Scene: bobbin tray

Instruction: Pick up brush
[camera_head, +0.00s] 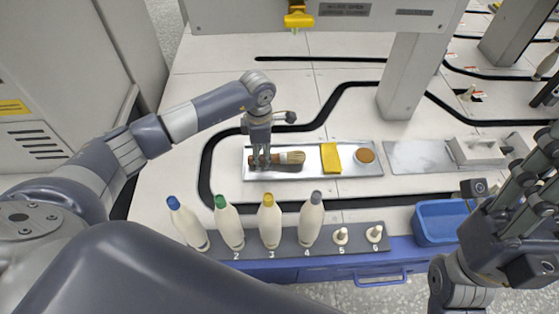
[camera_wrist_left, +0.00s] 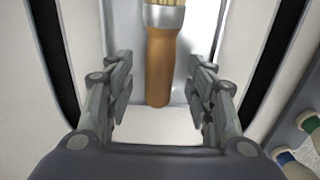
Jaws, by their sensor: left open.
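The brush (camera_head: 292,157) lies on the left part of a shiny metal tray (camera_head: 313,172), its bristles pointing right in the head view. In the left wrist view its orange-brown wooden handle (camera_wrist_left: 159,65) runs between the fingers, with a metal ferrule and pale bristles at the top. My left gripper (camera_head: 261,163) is over the handle end, pointing down. In the left wrist view the left gripper (camera_wrist_left: 160,105) is open, with a finger on each side of the handle and a gap to both. My right gripper (camera_head: 508,205) is at the right edge; its finger state is unclear.
The tray also holds a yellow cloth (camera_head: 330,158) and a round amber-topped item (camera_head: 364,156). In front stands a numbered rack (camera_head: 350,249) with several capped bobbins. A blue bin (camera_head: 440,222) is to the right. A grey pillar (camera_head: 402,80) rises behind the tray.

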